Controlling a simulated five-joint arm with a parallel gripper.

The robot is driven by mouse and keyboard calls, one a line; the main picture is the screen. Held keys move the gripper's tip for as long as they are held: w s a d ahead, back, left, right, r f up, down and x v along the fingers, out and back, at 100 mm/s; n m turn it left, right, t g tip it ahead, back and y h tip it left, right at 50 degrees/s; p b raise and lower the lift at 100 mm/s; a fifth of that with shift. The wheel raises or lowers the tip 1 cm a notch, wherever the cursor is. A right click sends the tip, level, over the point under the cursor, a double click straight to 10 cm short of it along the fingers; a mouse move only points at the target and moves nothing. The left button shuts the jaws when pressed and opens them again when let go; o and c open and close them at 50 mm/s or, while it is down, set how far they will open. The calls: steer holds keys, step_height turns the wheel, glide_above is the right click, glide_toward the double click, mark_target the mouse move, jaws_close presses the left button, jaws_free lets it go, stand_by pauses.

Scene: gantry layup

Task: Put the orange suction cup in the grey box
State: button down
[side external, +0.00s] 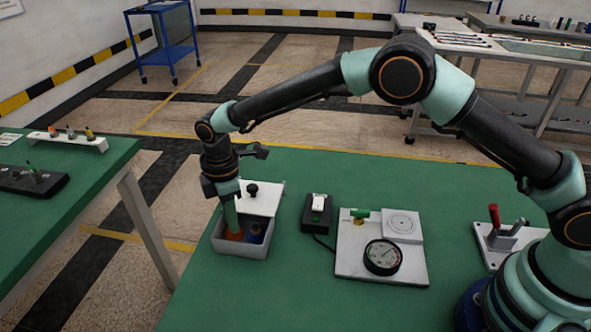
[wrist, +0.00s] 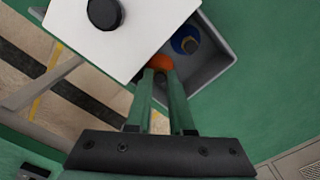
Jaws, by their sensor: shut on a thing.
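The orange suction cup (side external: 235,235) is inside the grey box (side external: 240,248), low in its open part. In the wrist view the cup (wrist: 160,62) shows between and just beyond my fingertips, partly hidden by them. My gripper (side external: 232,222) points down into the box and is shut on the cup. A blue round part with a brassy centre (wrist: 187,42) sits in the box to the right of the cup; it also shows in the side view (side external: 255,234). The box's white lid (side external: 262,203) with a black knob covers the back part of the box.
A black switch box with a white rocker (side external: 318,208) stands right of the grey box. Beyond it is a white panel (side external: 350,262) with a round dial gauge (side external: 383,257) and a green-handled valve. A red-handled clamp (side external: 495,222) is farther right. The green table is clear in front.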

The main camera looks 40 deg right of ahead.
steer(key=shift+f, duration=0.15)
steer(key=c, duration=1.1)
jaws_free()
